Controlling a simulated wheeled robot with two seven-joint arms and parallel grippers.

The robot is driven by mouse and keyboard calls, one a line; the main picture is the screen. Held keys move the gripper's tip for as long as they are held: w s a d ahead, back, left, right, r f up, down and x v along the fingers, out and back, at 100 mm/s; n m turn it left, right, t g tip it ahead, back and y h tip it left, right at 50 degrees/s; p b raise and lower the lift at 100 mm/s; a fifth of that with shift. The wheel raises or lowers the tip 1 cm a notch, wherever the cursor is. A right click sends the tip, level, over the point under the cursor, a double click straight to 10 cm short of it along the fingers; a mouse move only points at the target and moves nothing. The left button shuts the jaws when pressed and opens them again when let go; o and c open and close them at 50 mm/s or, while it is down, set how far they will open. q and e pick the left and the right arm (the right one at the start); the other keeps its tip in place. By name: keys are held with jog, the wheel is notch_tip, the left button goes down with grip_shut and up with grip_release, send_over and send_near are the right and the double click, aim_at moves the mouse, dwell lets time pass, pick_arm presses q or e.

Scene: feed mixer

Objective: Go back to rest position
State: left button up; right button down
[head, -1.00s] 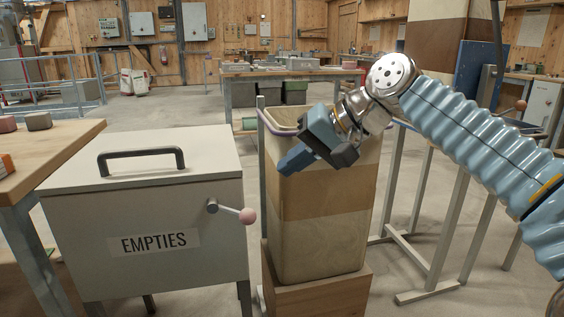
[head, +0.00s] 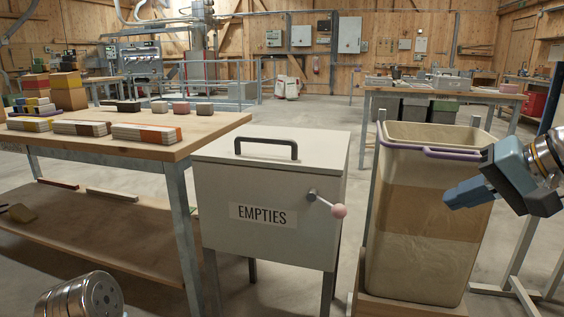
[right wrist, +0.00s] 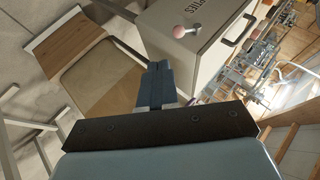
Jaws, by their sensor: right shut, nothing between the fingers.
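My right gripper (head: 464,193) is at the right side of the head view, in front of the tall beige-and-brown bin (head: 428,225). Its fingers are shut and empty, pointing left. In the right wrist view the shut fingers (right wrist: 156,85) point toward the gap between the bin (right wrist: 100,80) and the grey EMPTIES box (right wrist: 190,55). A metal part of my left arm (head: 80,298) shows at the lower left of the head view. My left gripper is not seen.
The grey EMPTIES box (head: 270,190) stands left of the bin, its lid shut and its pink-knobbed lever sticking out to the right. A wooden table (head: 200,135) with several bundles and blocks is at the left. Open floor (head: 310,115) lies behind.

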jog(key=w+a+f+g+h+p, duration=0.1)
jog(key=w+a+f, duration=0.1)
jog(key=w+f, duration=0.55)
jog(key=w+a+f+g+p, duration=0.15)
jog(key=w+f, duration=0.25)
jog(key=f, duration=0.6)
jog(key=a+f+n+g+h+p, duration=0.1)
jog(key=a+f, duration=0.1)
jog(key=f, duration=0.8)
jog(key=a+f+p, duration=0.1)
jog(key=a+f, duration=0.2)
jog(key=f, duration=0.6)
pick_arm(q)
notch_tip(320, 180, up, 8)
jog(key=d+p, duration=0.1)
jog(key=p, duration=0.2)
jog(key=shift+s+f, duration=0.2)
jog(key=shift+s, duration=0.15)
pick_arm(e)
jog(key=s+a+f+n+g, duration=0.1)
jog(key=s+a+f, duration=0.2)
jog(key=s+f, duration=0.7)
jog(key=s+a+f+n+g, duration=0.1)
jog(key=s+a+f, duration=0.3)
jog(key=s+f, duration=0.6)
jog(key=s+g, duration=0.1)
jog(key=s, duration=0.1)
jog(key=shift+s+a+f, duration=0.2)
jog(key=shift+s+f, duration=0.1)
jog(key=shift+f, duration=0.1)
